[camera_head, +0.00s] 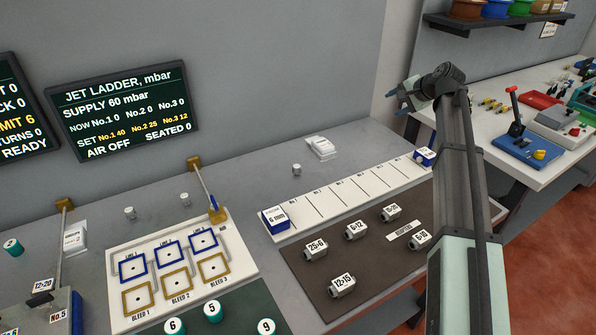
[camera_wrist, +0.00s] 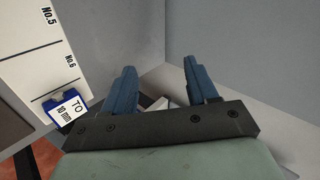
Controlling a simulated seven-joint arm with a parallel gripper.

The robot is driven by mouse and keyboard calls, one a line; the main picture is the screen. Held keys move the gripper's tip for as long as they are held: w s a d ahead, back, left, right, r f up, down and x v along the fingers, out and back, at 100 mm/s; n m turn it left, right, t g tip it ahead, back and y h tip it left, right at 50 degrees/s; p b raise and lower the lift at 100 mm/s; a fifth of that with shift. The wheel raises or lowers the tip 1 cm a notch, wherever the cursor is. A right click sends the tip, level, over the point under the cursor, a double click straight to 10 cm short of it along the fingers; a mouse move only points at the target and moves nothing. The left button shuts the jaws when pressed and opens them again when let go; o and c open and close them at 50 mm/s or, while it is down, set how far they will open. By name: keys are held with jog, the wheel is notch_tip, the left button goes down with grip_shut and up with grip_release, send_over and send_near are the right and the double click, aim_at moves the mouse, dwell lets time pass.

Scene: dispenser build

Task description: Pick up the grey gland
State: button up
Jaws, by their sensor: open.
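Small grey-white cylindrical pieces stand on the grey bench: one (camera_head: 296,169) near the bench middle, and two (camera_head: 130,213) (camera_head: 185,199) further left. I cannot tell for sure which is the grey gland. My gripper (camera_head: 404,98) is raised at the upper right, beyond the bench's right end and well apart from these pieces. In the wrist view its blue fingers (camera_wrist: 160,85) are spread with nothing held between them. A small pale object (camera_wrist: 155,102) shows partly behind the gripper there; the bracket hides the rest.
A white numbered strip (camera_head: 345,194) has blue-edged end blocks (camera_head: 275,220). A brown mat (camera_head: 320,262) holds several labelled fittings. A white item (camera_head: 321,147) lies behind the strip. A white board (camera_head: 232,268) has blue and tan frames.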

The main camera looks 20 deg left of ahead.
jog(key=s+a+f+n+g+h, duration=0.1)
jog(key=s+a+f+n+g, duration=0.1)
jog(key=s+a+n, duration=0.4)
jog(key=s+a+f+n+g, duration=0.1)
jog(key=s+a+f+n, duration=0.15)
jog(key=a, duration=0.65)
jog(key=n+g+h, duration=0.2)
jog(key=n+h, duration=0.1)
jog(key=n, duration=0.7)
send_near(297, 166)
jog(key=x, duration=0.5)
jog(key=shift+w, duration=0.2)
jog(key=shift+s+x, duration=0.15)
jog(key=shift+x, duration=1.15)
jog(key=shift+s+x, duration=0.1)
jog(key=shift+x, duration=1.15)
jog(key=shift+c, duration=0.4)
jog(key=c, duration=1)
jog(key=shift+r, duration=0.1)
